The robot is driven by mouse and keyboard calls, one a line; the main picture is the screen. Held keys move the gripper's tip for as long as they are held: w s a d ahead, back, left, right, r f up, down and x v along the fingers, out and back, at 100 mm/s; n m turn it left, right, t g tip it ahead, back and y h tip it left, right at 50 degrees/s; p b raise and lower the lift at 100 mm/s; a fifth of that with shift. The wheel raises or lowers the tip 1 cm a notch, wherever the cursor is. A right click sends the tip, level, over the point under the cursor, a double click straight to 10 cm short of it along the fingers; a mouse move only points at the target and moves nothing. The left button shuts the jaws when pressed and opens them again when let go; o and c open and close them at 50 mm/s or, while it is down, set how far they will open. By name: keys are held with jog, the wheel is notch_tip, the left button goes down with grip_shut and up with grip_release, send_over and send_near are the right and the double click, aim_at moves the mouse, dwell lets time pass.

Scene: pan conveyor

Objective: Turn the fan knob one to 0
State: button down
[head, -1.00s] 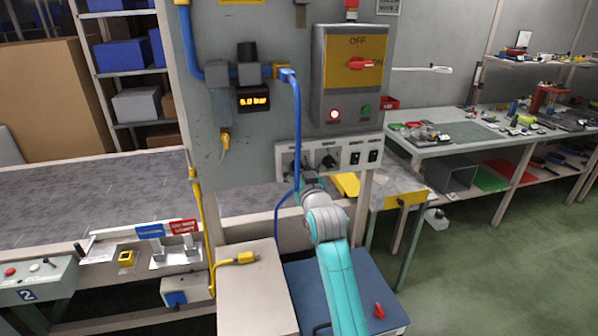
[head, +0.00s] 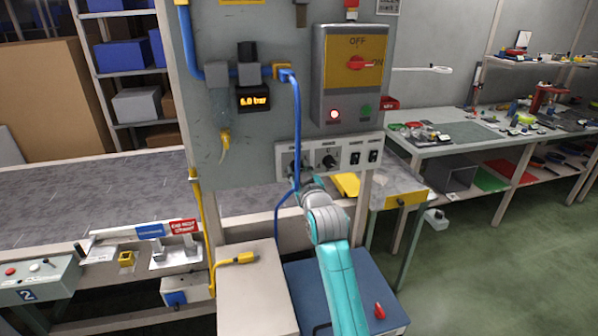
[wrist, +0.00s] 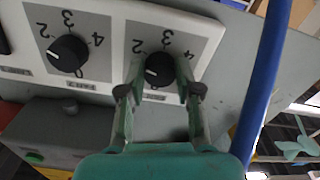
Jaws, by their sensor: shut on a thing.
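Fan knob one (wrist: 159,68) is a round black knob on a white dial plate at the right of the wrist view, which is turned upside down. My gripper (wrist: 158,76) is shut on this knob, with one finger on each side. A white mark on the knob points left, below the 2. The numbers 2, 3 and 4 show around it; the fingers hide the lower part of the scale. In the head view my gripper (head: 299,178) is at the left dial of the white switch panel (head: 346,152), partly hidden by the blue hose.
A second black knob (wrist: 68,55) sits beside it. A blue hose (wrist: 265,80) hangs close by my gripper. A grey box with a red rotary switch (head: 358,64) is above the panel. A blue-topped cabinet (head: 365,290) is below.

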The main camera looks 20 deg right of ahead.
jog(key=n, duration=0.5)
jog(key=shift+n, duration=0.3)
jog(key=n, duration=1)
jog(key=shift+r+n, duration=0.1)
jog(key=shift+n, duration=2.5)
jog(key=c, duration=0.8)
grip_release()
jog(key=s, duration=1.2)
